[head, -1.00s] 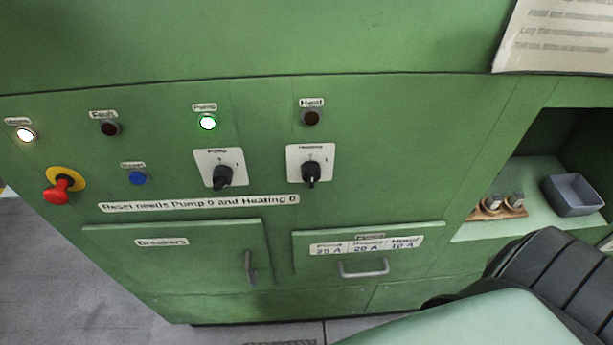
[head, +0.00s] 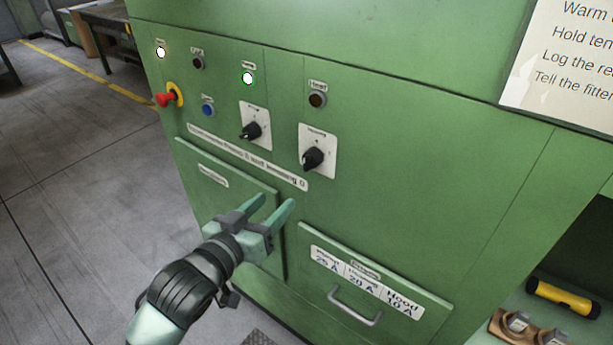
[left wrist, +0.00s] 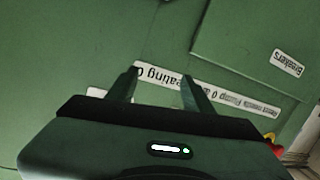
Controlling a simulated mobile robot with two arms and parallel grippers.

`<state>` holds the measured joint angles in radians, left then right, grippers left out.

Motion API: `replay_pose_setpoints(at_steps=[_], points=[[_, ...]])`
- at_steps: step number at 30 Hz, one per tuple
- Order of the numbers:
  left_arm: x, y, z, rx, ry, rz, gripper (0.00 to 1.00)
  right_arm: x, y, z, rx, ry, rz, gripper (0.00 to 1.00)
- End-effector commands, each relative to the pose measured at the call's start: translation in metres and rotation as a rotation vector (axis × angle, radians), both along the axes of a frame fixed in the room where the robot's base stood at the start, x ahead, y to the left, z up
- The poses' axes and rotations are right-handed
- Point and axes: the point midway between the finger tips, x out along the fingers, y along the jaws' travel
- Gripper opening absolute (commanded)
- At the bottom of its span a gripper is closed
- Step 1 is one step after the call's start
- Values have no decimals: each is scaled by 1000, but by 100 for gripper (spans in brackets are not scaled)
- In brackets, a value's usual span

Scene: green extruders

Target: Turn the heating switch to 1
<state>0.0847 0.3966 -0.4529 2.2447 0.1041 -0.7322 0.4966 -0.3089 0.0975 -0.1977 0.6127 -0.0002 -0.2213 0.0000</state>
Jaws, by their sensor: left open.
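The heating switch (head: 313,158) is a black rotary knob on a white plate at the right of the green panel, below the dark Heat lamp (head: 317,99). Its numbers are too small to read. My left gripper (head: 275,206) is open and empty, below and left of the heating switch, near the panel front. In the left wrist view my left gripper (left wrist: 158,88) faces the green panel, with the reset label (left wrist: 232,99) upside down behind its fingers. The heating switch is not visible there. My right gripper is not in view.
A red emergency stop (head: 168,99) and blue button (head: 208,106) are further left. The breakers door (head: 213,183) and fuse drawer (head: 355,312) lie below.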

Motion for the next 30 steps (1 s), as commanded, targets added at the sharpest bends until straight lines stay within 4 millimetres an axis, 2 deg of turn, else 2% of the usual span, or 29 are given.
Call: replay_pose_setpoints(at_steps=[1,3,7,11,18,19,24,30], points=[[-15,-9,27,-24,-47,-32,51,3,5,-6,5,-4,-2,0],[-33,-17,56,-52,-88,-66,51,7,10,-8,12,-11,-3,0],[-56,-25,86,-83,-132,-107,51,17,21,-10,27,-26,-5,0],[-59,-29,93,-93,-145,-117,51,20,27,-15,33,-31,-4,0],[-39,-43,92,-94,-147,-119,51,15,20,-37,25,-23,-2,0],[-33,-46,96,-94,-144,-117,51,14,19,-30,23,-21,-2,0],[-10,-61,97,-94,-144,-116,51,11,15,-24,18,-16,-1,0],[2,-69,95,-92,-143,-117,51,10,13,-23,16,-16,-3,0]])
